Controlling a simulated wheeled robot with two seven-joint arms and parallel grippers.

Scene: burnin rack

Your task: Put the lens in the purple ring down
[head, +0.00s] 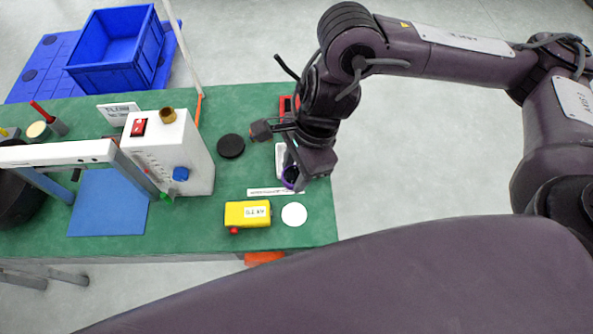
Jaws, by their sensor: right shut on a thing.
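My right gripper (300,172) reaches down over the right part of the green table and is shut on the lens in the purple ring (288,178). Only part of the purple rim shows below the gripper; the rest is hidden by the fingers and wrist. I cannot tell whether the lens touches the table. A round white disc (294,214) lies on the table just in front of it. A round black disc (231,146) lies to the left. My left gripper is not in view.
A yellow box with a red button (248,214) stands left of the white disc. A white strip (268,191) lies near the gripper. A white instrument box (185,150), a blue mat (108,205) and a white-barred frame (58,153) fill the left. The table's right edge is close to the gripper.

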